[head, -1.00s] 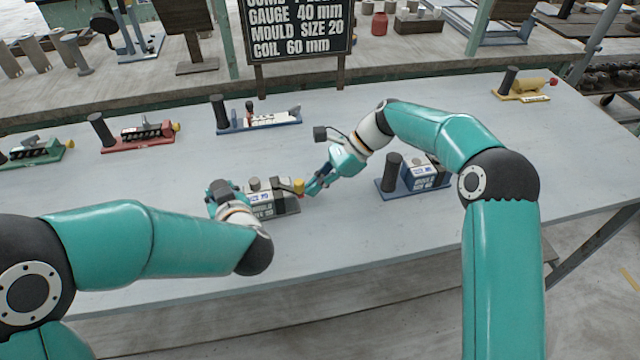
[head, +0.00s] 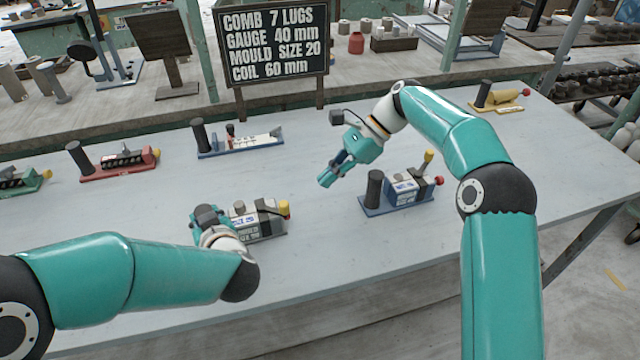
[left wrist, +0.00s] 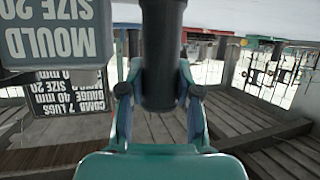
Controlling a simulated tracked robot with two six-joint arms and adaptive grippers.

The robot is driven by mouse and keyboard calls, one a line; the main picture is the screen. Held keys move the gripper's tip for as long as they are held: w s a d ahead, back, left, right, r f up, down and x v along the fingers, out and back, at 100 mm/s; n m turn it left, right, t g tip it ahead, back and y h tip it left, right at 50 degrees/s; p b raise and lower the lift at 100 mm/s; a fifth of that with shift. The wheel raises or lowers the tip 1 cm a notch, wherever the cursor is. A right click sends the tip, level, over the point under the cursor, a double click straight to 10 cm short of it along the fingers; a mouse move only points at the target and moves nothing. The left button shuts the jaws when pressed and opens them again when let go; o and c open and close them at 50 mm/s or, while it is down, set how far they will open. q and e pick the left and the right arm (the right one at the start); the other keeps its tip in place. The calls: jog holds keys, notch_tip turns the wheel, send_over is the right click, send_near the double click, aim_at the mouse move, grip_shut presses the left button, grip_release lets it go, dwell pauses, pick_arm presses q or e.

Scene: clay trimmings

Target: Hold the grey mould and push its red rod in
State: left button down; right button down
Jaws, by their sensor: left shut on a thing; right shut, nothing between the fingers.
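The grey mould (head: 262,228) stands on the table, left of the middle, with a lettered label and a yellow knob (head: 285,208) at its right end. My right gripper (head: 326,180) is shut and empty, above the table, right of and apart from the mould.
A blue mould (head: 405,192) with a dark post and a red knob stands to the right of the right gripper. Red (head: 115,162), green (head: 22,180) and white-and-blue (head: 240,142) devices and a yellow one (head: 500,97) stand farther back. A lettered board (head: 272,45) stands behind.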

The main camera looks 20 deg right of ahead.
pick_arm(q)
jog(key=shift+f, duration=0.2)
jog(key=c, duration=0.7)
grip_release()
jog(key=shift+r, duration=0.1)
